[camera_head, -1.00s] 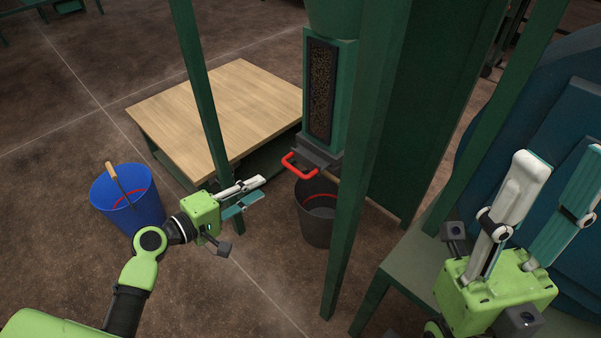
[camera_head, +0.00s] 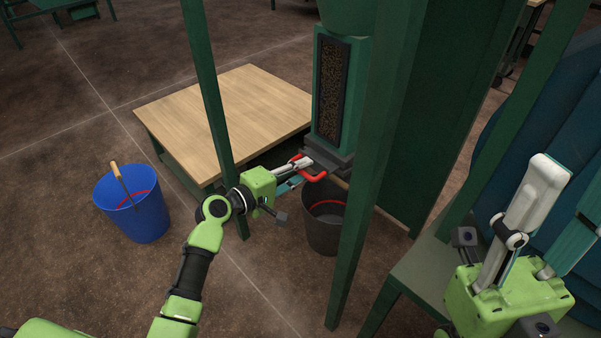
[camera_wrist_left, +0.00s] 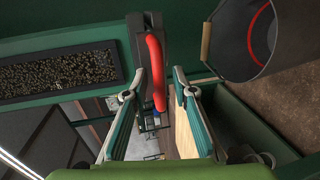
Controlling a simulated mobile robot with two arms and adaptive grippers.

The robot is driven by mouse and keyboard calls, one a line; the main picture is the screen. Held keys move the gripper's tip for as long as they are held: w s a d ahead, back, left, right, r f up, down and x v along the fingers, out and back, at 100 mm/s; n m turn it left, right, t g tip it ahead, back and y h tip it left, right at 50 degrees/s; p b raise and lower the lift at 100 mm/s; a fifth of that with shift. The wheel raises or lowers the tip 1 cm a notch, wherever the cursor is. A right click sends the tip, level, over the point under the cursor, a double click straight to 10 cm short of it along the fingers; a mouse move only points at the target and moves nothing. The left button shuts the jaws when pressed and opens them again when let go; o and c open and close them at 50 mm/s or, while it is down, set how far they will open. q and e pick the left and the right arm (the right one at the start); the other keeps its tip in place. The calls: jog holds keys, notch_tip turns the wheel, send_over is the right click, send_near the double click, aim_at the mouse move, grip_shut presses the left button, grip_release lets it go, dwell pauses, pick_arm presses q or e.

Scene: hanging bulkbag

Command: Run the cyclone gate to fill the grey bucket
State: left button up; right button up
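The green cyclone (camera_head: 360,90) has a dark window (camera_head: 331,90) full of brown granules. At its foot is the gate with a red handle (camera_head: 316,178). The grey bucket (camera_head: 320,237) stands on the floor below the gate, a red line on its inner wall; the wrist view shows it too (camera_wrist_left: 236,60). My left gripper (camera_head: 298,172) is at the handle. In the left wrist view its fingers (camera_wrist_left: 160,82) are apart, with the red handle (camera_wrist_left: 155,70) between them, not clamped. My right gripper (camera_head: 572,183) is open and empty at the right.
A blue bucket (camera_head: 146,216) stands on the floor at the left. A low wooden-topped table (camera_head: 225,115) is behind my left arm. Green posts (camera_head: 207,85) and (camera_head: 350,240) flank the gate closely. A large blue bag (camera_head: 540,125) is behind my right gripper.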

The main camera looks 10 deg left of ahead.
pick_arm(q)
grip_shut()
jog(key=f+p+v, duration=0.1)
jog(key=v, duration=0.5)
jog(key=shift+p, duration=0.4)
jog(key=shift+s+f, duration=0.1)
grip_release()
jog(key=v, duration=1.2)
